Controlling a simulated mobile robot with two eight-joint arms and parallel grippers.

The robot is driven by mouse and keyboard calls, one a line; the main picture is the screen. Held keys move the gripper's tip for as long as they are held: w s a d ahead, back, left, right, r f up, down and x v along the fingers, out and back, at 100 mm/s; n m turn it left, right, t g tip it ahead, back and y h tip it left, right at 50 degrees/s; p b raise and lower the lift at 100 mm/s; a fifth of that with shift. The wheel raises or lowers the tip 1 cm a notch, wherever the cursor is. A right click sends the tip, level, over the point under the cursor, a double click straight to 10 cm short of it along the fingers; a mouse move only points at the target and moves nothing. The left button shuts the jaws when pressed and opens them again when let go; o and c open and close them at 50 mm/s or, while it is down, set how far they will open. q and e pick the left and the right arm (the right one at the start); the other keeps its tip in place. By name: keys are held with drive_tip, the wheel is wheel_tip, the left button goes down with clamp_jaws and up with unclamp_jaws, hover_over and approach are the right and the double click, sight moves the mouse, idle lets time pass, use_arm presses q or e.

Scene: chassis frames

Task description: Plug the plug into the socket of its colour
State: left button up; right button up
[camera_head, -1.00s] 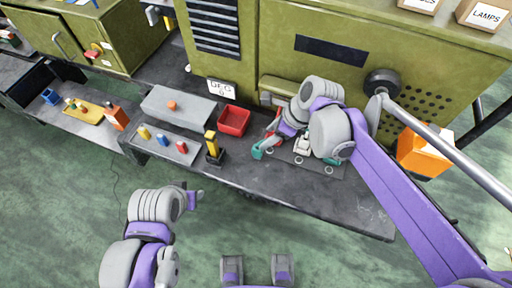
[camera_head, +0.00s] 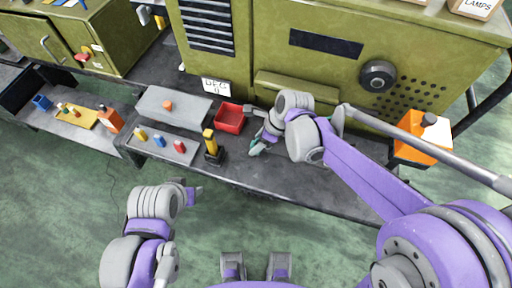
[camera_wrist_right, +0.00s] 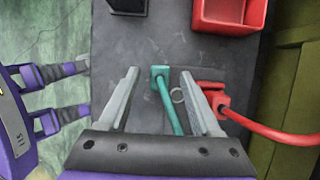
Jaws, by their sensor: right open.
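My right gripper (camera_wrist_right: 160,76) is open and low over the bench; in the head view its tip end (camera_head: 262,140) is partly hidden by its own wrist. A teal plug (camera_wrist_right: 160,78) with a teal cable lies between its spread fingers, with a gap on both sides. A bit of teal also shows in the head view (camera_head: 256,149). A red plug (camera_wrist_right: 215,98) with a red cable is beside the right-hand finger. I cannot make out a matching socket. My left gripper (camera_head: 191,195) is away from the bench, its jaws unclear.
A red bin (camera_head: 231,118) stands left of the right gripper. A yellow post on a black base (camera_head: 214,157) is near the front edge. A grey tray (camera_head: 178,152) holds coloured pieces. The green cabinet (camera_head: 270,60) closes off the back.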

drive_tip(key=shift+x, duration=0.8)
clamp_jaws()
